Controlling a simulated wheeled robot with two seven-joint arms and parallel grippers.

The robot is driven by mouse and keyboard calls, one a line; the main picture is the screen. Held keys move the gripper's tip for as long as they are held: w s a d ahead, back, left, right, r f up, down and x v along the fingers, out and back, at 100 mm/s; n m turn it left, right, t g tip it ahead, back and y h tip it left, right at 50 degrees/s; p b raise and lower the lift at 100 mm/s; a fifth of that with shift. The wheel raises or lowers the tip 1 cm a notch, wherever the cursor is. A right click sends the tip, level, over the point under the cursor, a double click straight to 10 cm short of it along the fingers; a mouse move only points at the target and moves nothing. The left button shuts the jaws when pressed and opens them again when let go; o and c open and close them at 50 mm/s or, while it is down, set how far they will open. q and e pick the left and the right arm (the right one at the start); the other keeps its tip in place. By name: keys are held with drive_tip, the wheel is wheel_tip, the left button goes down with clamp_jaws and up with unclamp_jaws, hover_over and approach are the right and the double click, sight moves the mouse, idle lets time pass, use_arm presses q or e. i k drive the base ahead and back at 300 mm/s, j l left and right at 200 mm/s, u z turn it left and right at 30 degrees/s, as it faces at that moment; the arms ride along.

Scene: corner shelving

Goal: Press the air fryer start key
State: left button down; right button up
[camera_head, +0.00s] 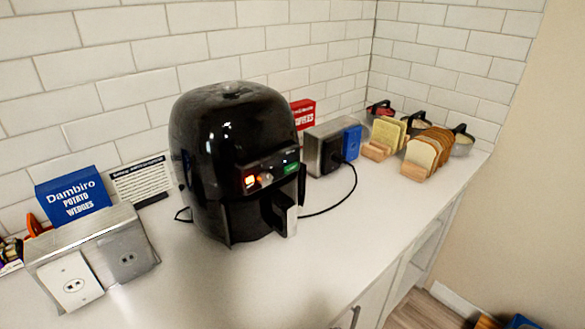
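A black air fryer (232,140) stands upright on the white counter, near the middle of the head view. Its control panel (268,172) faces the front right and carries a lit red-orange display or key, a round knob and a small green mark. The panel's markings are too small to read, so I cannot tell which key is the start key. The drawer handle (284,214) sticks out below the panel. Neither of my grippers shows in the head view.
A metal outlet box (92,257) and a blue potato wedges box (73,197) stand left of the fryer. Another outlet box (323,147) with a plugged cord stands to its right, before bread slices in wooden racks (421,156). The counter front (330,245) is clear.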

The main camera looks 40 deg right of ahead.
sight(290, 167)
drive_tip(key=k+l, duration=0.1)
drive_tip(key=l, duration=0.75)
drive_tip(key=k+l, duration=0.15)
drive_tip(key=l, duration=0.3)
drive_tip(key=l+u, duration=0.1)
drive_tip(key=l, duration=0.35)
drive_tip(key=k, duration=0.05)
